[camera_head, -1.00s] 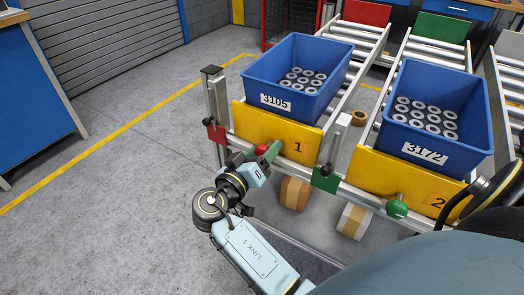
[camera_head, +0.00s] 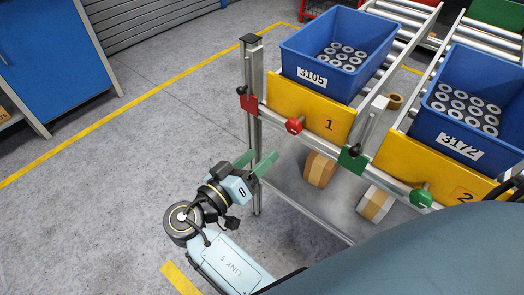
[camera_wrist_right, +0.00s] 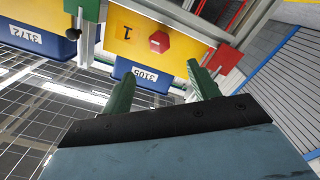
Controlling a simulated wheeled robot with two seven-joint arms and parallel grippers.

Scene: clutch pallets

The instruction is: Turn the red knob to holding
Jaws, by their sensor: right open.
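The red knob (camera_head: 294,125) sits on the front of the yellow panel marked 1 (camera_head: 345,115). In the right wrist view the red knob (camera_wrist_right: 159,42) shows as a six-sided face just ahead of the fingers. My right gripper (camera_head: 257,161) is open and empty, with its green fingers apart, left of and below the knob in the head view. In the wrist view the right gripper's fingers (camera_wrist_right: 160,74) spread on either side below the knob, and they do not touch it. My left gripper is not in view.
A green knob (camera_head: 421,196) is at panel 2 (camera_head: 425,165). Blue crates 3105 (camera_head: 312,77) and 3172 (camera_head: 459,145) hold several rings. A metal post (camera_head: 252,90) with a red plate (camera_head: 249,102) stands left of panel 1. Cartons (camera_head: 319,169) sit below.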

